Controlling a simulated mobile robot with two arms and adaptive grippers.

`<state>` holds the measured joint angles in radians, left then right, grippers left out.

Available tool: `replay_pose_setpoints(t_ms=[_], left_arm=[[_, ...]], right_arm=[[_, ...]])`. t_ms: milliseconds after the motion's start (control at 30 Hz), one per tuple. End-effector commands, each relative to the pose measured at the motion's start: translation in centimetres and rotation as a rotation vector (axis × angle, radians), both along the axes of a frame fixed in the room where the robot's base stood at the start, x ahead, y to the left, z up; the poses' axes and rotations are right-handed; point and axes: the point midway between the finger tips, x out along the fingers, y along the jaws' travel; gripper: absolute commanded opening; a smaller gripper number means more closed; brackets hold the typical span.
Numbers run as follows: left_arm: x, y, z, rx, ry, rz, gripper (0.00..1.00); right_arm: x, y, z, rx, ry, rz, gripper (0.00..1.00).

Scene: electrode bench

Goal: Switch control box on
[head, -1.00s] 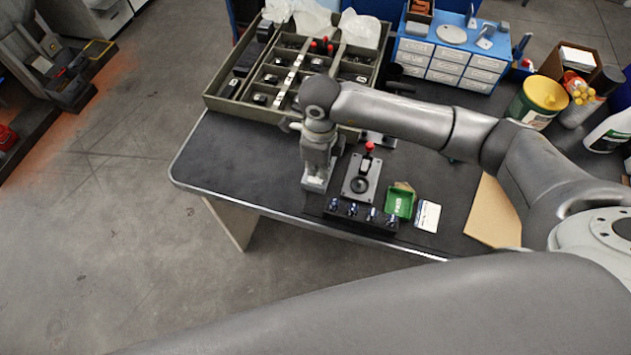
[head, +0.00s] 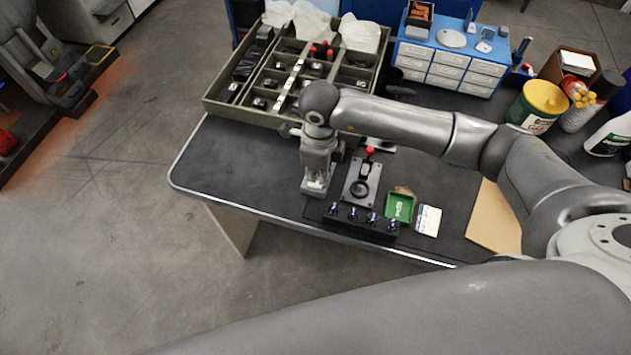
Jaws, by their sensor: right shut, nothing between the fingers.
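The control box (head: 347,222) is a low black box near the table's front edge, with several dark knobs along its front. A grey plate (head: 374,186) on it carries a lever with a red knob (head: 369,151), which stands up toward the back. My right gripper (head: 314,191) points down over the left end of the box, to the left of the lever plate. It is shut and empty. It hides the box's left part, and I cannot tell whether the fingertips touch it. My left gripper is out of view.
A green tray (head: 400,207) and a white card (head: 428,220) lie right of the box. A divided parts bin (head: 222,107) and a blue drawer unit (head: 446,62) stand behind. The table's left part is clear.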

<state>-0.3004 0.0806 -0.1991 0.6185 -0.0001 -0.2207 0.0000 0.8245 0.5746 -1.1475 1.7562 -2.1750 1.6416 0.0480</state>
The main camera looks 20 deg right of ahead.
Motion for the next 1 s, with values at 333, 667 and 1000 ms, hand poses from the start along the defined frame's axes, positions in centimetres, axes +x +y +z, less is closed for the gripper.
replay_pose_setpoints(t_ms=[333, 667, 1000], left_arm=[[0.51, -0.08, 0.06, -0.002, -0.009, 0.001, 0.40], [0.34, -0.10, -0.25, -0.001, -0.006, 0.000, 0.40], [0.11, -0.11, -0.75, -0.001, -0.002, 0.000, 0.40]], right_arm=[[-0.01, 0.01, -0.01, 0.000, 0.000, 0.000, 0.00], [-0.01, 0.01, -0.30, 0.000, 0.000, 0.000, 0.00], [0.00, 0.00, -0.82, 0.000, 0.000, 0.000, 0.00]])
